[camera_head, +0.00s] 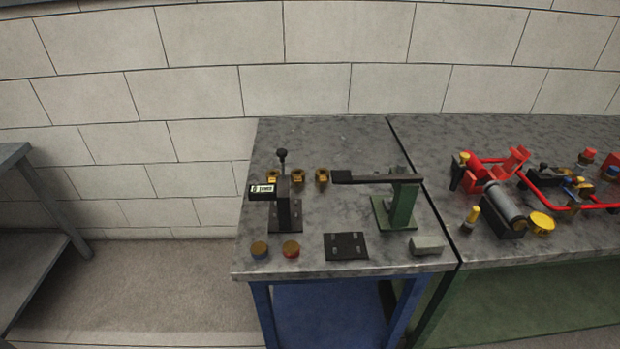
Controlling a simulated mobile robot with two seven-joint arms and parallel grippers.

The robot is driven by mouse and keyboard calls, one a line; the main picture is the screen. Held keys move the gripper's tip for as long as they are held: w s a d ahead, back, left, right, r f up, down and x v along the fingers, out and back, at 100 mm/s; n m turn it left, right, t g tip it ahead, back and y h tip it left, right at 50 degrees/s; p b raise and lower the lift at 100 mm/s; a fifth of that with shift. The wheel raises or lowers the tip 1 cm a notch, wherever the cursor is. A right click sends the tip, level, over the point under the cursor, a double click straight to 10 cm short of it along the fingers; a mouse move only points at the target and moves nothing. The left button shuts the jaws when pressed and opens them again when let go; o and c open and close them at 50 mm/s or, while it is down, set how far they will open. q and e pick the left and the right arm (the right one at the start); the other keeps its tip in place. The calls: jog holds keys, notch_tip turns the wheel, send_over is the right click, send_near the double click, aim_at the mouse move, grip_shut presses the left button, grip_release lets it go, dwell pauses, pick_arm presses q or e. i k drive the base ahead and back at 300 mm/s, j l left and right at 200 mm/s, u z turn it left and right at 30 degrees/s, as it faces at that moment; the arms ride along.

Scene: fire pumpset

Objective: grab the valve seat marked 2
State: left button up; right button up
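Three small brass pieces, which look like the valve seats, stand in a row towards the middle of the grey worktop (340,135). They are the left brass piece (272,176), the middle brass piece (298,177) and the right brass piece (322,178). A black upright device partly hides the left one. No number can be read on any of them, so I cannot tell which is marked 2. Neither of my grippers shows in the head view.
The black device (285,205) has a small label plate. A green stand (400,207) carries a dark arm reaching left. Two round caps (275,250), a black plate (346,246) and a grey block (426,245) lie in front. Red pump parts (545,190) fill the right bench.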

aim_at(297, 176)
jog(key=z, duration=0.55)
jog(key=j+z, duration=0.2)
jog(key=z, duration=0.15)
jog(key=j+z, duration=0.45)
jog(key=z, duration=0.3)
jog(key=k+j+z, duration=0.25)
jog(key=j, duration=0.2)
jog(key=k+j+z, duration=0.2)
jog(key=j, duration=0.2)
jog(key=k+j, duration=0.15)
jog(key=j, duration=0.25)
jog(key=k+j+z, duration=0.1)
jog(key=j, duration=0.3)
jog(key=k+j, duration=0.25)
jog(key=j+z, duration=0.05)
jog(key=j, duration=0.05)
